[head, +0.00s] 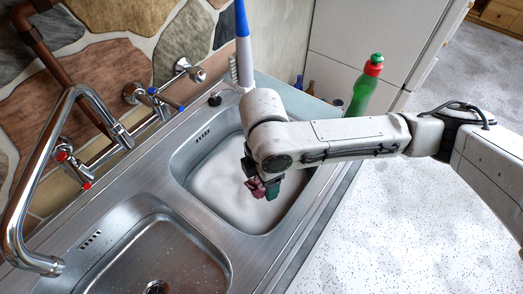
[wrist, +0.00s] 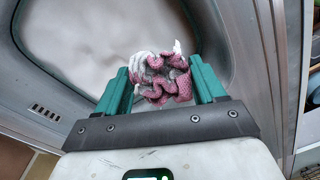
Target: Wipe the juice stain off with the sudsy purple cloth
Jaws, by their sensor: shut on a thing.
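The purple cloth (wrist: 162,78) is bunched between the green fingers of my gripper (wrist: 160,82), with white suds on it in the wrist view. The cloth also shows in the head view (head: 255,187), below the end of my arm. My gripper (head: 264,186) is shut on it, over the right-hand basin. That basin (head: 215,146) holds whitish sudsy water. I cannot tell whether the cloth touches the water. No juice stain shows in either view.
The steel sink (head: 150,200) has a second, empty-looking basin (head: 150,262) at the front left. A tap (head: 22,215) arches over the left side. A green bottle (head: 364,88) and a brush (head: 243,45) stand behind.

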